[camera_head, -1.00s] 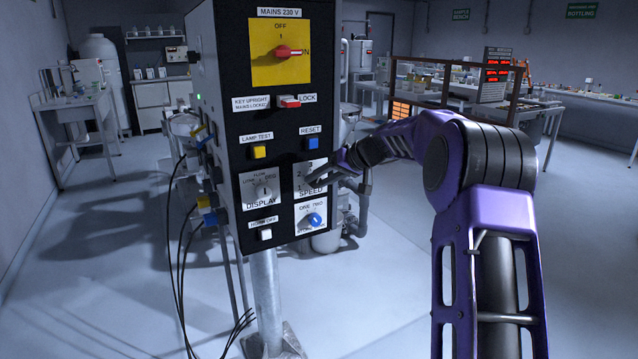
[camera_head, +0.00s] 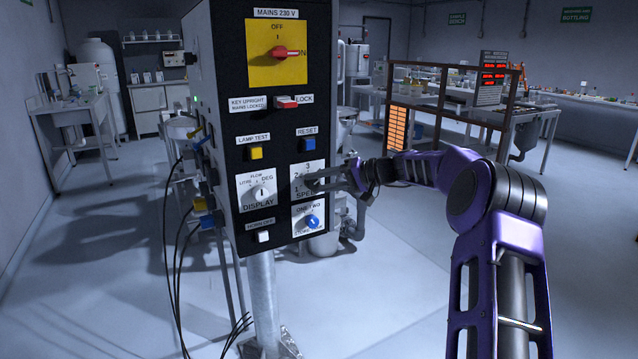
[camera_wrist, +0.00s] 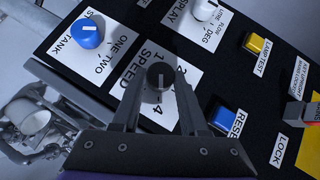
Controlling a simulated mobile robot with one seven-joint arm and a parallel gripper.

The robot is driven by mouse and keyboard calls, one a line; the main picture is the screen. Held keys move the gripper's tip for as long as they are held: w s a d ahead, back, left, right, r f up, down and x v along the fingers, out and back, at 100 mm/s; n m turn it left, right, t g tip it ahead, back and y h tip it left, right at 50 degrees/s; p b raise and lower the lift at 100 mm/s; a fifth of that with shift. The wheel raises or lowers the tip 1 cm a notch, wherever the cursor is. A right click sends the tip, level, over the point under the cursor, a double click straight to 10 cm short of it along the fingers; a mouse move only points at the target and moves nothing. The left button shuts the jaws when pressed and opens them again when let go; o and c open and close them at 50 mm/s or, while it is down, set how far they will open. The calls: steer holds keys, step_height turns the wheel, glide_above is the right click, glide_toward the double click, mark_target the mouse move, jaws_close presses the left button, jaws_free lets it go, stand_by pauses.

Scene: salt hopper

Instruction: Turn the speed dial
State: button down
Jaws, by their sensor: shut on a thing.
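The speed dial (camera_wrist: 160,77) is a dark round knob with a pale pointer line, on a white plate marked SPEED with numbers around it. My gripper (camera_wrist: 160,88) has its two fingers on either side of the knob in the wrist view and is shut on it. In the head view my gripper (camera_head: 316,181) reaches the speed plate (camera_head: 308,170) from the right, and its fingers hide most of the knob there. In the wrist view the pointer line runs along the picture's upright direction, between the fingers.
The control panel (camera_head: 231,120) stands on a grey post. Close around the speed dial are the white display dial (camera_head: 262,193), the blue tank dial (camera_head: 312,222), the blue reset button (camera_head: 308,144) and the yellow lamp test button (camera_head: 256,153). Black cables (camera_head: 178,265) hang at the left.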

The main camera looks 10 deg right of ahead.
stand_by(0.3)
steer(key=shift+c, duration=2.2)
jaws_free()
steer(key=p+v, duration=0.1)
steer(key=v, duration=1.6)
steer(key=shift+d, duration=0.2)
steer(key=shift+a+f, duration=0.1)
